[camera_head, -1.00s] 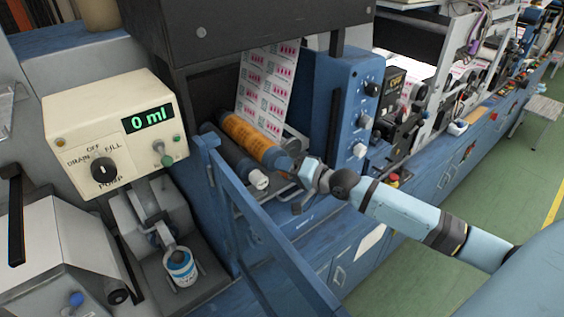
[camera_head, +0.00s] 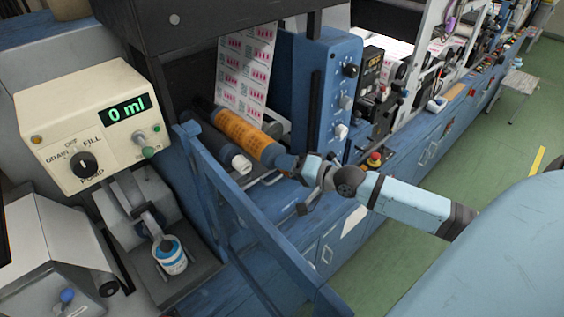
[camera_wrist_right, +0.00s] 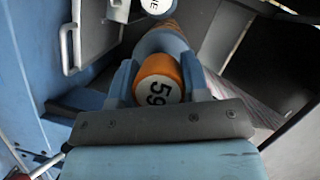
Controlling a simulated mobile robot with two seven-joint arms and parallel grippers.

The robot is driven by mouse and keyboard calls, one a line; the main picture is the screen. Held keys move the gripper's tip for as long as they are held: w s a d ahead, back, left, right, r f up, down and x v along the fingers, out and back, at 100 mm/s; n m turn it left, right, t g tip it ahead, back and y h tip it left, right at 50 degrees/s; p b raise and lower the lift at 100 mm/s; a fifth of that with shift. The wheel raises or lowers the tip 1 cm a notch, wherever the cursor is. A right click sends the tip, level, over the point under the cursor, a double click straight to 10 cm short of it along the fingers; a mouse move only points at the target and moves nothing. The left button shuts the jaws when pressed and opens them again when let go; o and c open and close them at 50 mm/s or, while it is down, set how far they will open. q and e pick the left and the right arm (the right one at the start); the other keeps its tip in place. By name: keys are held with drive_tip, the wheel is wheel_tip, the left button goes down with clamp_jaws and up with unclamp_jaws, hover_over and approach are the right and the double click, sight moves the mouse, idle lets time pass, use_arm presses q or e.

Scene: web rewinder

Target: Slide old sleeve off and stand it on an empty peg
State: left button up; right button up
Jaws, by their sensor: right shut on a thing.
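The orange sleeve (camera_head: 243,136) lies on a roller in the machine's bay, its near end toward my right arm. My right gripper (camera_head: 300,166) is shut on the near end of this sleeve. In the right wrist view, the orange sleeve (camera_wrist_right: 160,68) sits between the two blue fingers, with a white end face marked "59". A dark roller with a white end (camera_head: 241,164) lies beside it on the left. It cannot be told how far the sleeve has slid. No peg can be made out for certain. My left gripper is not in view.
A blue frame bar (camera_head: 232,205) crosses in front of the bay. A blue control panel (camera_head: 328,95) stands right of the sleeve. A cream pump box (camera_head: 95,125) reading "0 ml" and a small pot (camera_head: 170,257) are at left. Green floor is open at right.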

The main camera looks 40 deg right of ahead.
drive_tip(key=shift+s+d, duration=0.15)
drive_tip(key=shift+s, duration=1.6)
drive_tip(key=o, duration=1.6)
drive_tip(key=shift+s, duration=0.15)
drive_tip(key=shift+w, duration=0.2)
drive_tip(key=shift+r, duration=3.5)
drive_tip(key=shift+s, duration=0.15)
